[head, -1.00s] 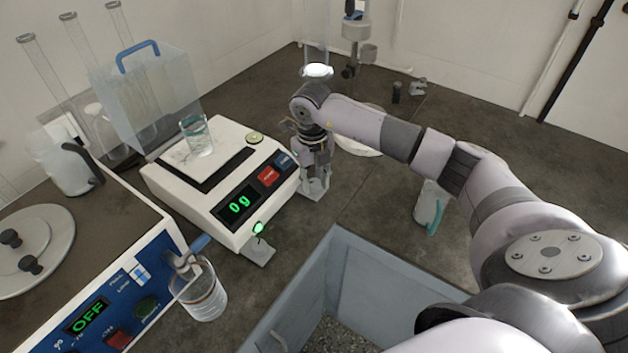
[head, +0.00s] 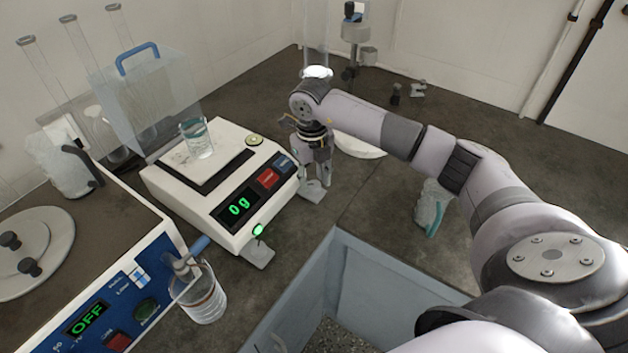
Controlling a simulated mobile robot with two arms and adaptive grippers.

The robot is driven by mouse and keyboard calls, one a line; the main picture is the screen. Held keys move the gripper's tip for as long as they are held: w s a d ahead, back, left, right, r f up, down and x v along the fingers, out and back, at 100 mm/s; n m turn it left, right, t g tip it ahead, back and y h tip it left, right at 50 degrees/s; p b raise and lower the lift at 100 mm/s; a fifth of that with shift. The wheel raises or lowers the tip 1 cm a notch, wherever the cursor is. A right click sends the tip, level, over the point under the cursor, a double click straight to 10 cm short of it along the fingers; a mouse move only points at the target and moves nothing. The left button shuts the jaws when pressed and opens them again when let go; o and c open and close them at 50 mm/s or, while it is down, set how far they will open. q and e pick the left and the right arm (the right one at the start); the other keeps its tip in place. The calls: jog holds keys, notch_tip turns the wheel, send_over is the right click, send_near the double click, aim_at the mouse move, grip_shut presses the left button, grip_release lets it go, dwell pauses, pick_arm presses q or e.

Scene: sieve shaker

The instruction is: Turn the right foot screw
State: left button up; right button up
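The white balance (head: 222,215) stands on the dark bench with a green "0 g" display (head: 239,206). A glass beaker (head: 197,139) stands on its pan. A grey foot plate (head: 257,254) with a small green-topped part (head: 258,230) juts out at the balance's front corner. A second foot plate (head: 314,191) sits at its right corner. My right gripper (head: 312,177) points down at that right corner, just above or at the plate. Its fingers hide the right foot screw, and I cannot tell whether they are closed on it. My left gripper is not in view.
A blue-panelled device (head: 121,297) reading OFF stands at the lower left, with a glass jar (head: 204,299) beside it. A grey open bin (head: 377,285) is in front. A clear cover with a blue handle (head: 137,58) stands behind the balance.

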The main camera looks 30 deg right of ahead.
aim_at(313, 185)
notch_tip(313, 185, up, 11)
jog(key=shift+a+f, duration=0.15)
dwell(0.6)
